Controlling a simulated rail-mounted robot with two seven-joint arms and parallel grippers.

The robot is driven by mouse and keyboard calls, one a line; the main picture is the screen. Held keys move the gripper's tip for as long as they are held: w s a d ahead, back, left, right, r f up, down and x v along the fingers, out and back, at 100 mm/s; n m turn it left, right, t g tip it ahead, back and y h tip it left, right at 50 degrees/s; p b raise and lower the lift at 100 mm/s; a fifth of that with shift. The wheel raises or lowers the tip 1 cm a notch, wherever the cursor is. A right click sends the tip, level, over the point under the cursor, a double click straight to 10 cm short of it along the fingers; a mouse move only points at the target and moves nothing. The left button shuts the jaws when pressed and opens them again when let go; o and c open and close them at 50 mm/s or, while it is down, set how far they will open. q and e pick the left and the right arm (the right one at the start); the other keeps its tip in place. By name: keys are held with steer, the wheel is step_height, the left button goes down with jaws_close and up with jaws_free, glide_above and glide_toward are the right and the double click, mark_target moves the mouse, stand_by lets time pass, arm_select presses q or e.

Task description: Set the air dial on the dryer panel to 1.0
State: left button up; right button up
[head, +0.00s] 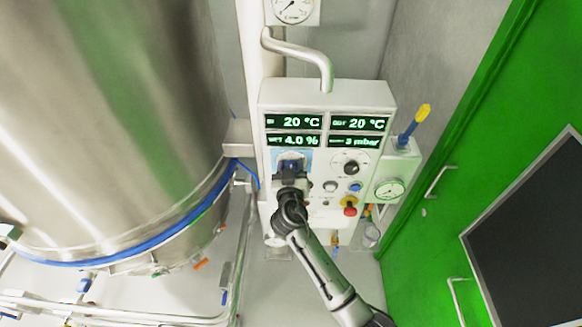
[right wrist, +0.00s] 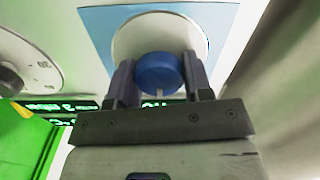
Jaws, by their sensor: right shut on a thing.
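The dryer panel (head: 328,97) is a pale box with green-lit displays reading 20 °C, 20 °C, 4.0 % and 3 mbar. A blue dial knob (right wrist: 158,72) on a round white scale with a light-blue backing (right wrist: 97,22) sits on the panel's left side. My right gripper (head: 291,172) is at this knob in the head view and mostly covers it. In the right wrist view my right gripper (right wrist: 160,82) has one finger on each side of the blue knob and is shut on it. The scale marks around this knob cannot be read. My left gripper is not in view.
A black knob (head: 351,168) on a white scale is right of the held dial. Below it are a blue button (head: 355,187) and a red-and-yellow stop button (head: 349,206). A large steel vessel (head: 110,120) fills the left; a green door (head: 450,190) stands at right.

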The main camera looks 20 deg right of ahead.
steer(key=shift+c, duration=0.7)
steer(key=shift+n, duration=0.3)
steer(key=shift+n+b, duration=0.45)
steer(key=shift+n, duration=0.55)
steer(key=n, duration=0.2)
steer(key=shift+n, duration=0.4)
steer(key=n, duration=0.4)
steer(key=shift+a, duration=0.1)
steer(key=shift+n+p, duration=0.4)
steer(key=shift+n, duration=1)
